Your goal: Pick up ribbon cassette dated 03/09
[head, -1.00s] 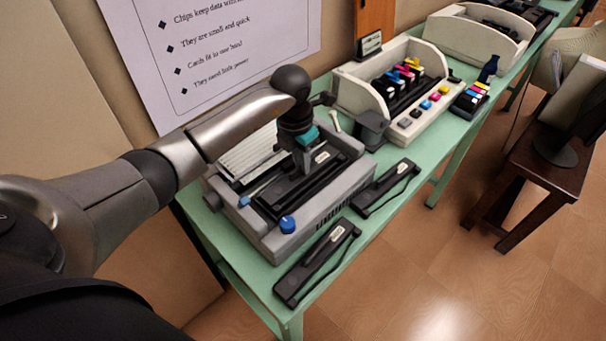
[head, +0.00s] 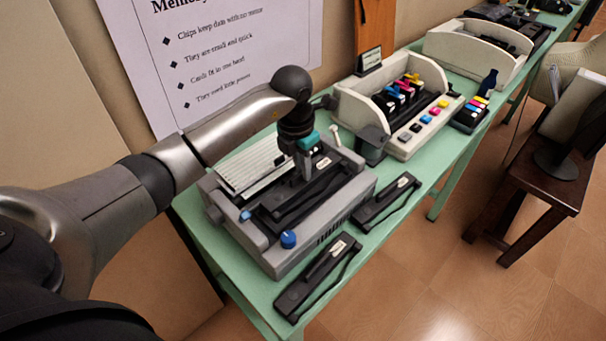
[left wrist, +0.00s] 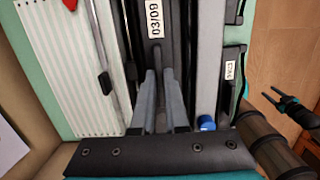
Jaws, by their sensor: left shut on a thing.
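The ribbon cassette (head: 284,209) is long and black and sits in the top of the grey printer.
The grey printer (head: 262,252) stands on a green table (head: 240,305). Two more black cassettes lie in front of it, one near (head: 318,278) and one farther along (head: 386,200). A beige printer (head: 420,135) with coloured cartridges stands beyond. A poster (head: 215,60) hangs behind.

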